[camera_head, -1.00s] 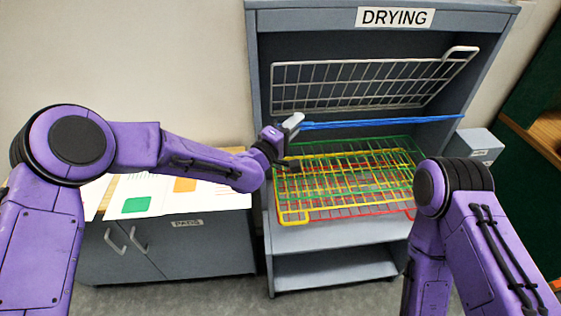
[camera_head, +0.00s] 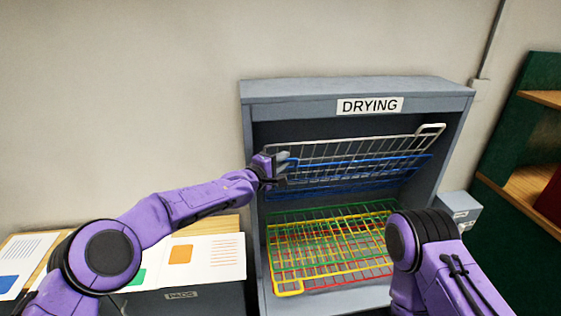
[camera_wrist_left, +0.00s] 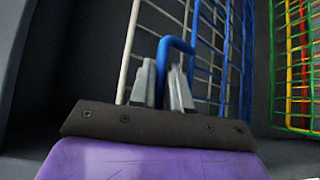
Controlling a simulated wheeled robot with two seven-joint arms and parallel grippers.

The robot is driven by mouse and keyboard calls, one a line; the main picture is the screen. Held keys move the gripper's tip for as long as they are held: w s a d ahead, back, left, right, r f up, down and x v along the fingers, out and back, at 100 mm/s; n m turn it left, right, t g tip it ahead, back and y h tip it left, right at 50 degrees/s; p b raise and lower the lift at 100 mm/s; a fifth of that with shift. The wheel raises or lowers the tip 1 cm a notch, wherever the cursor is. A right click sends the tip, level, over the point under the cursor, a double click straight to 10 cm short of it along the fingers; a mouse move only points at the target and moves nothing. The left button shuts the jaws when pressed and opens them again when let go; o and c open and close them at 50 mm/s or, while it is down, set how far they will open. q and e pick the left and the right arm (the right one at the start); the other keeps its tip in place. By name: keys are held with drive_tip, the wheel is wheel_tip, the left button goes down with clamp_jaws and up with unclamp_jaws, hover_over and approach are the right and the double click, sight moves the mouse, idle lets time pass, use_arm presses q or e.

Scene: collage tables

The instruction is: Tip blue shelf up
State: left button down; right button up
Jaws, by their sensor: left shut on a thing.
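The blue shelf (camera_head: 350,175) is a wire rack inside the drying cabinet, tilted up just below the raised white rack (camera_head: 350,150). My left gripper (camera_head: 281,163) is at the left front of the blue shelf. In the left wrist view its two fingers (camera_wrist_left: 162,88) are shut on the bent blue bar (camera_wrist_left: 176,42) of the shelf. The white rack (camera_wrist_left: 128,50) runs close beside the fingers there. My right gripper is not in view; only my right arm shows at the lower right.
Green (camera_head: 375,208), yellow (camera_head: 288,292) and red racks lie stacked low in the drying cabinet (camera_head: 252,200). A low cabinet with papers (camera_head: 215,258) stands at the left. A small grey box (camera_head: 459,210) and green shelving (camera_head: 525,120) stand at the right.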

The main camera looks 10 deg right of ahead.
use_arm(q)
drive_tip(key=c, duration=1.2)
unclamp_jaws()
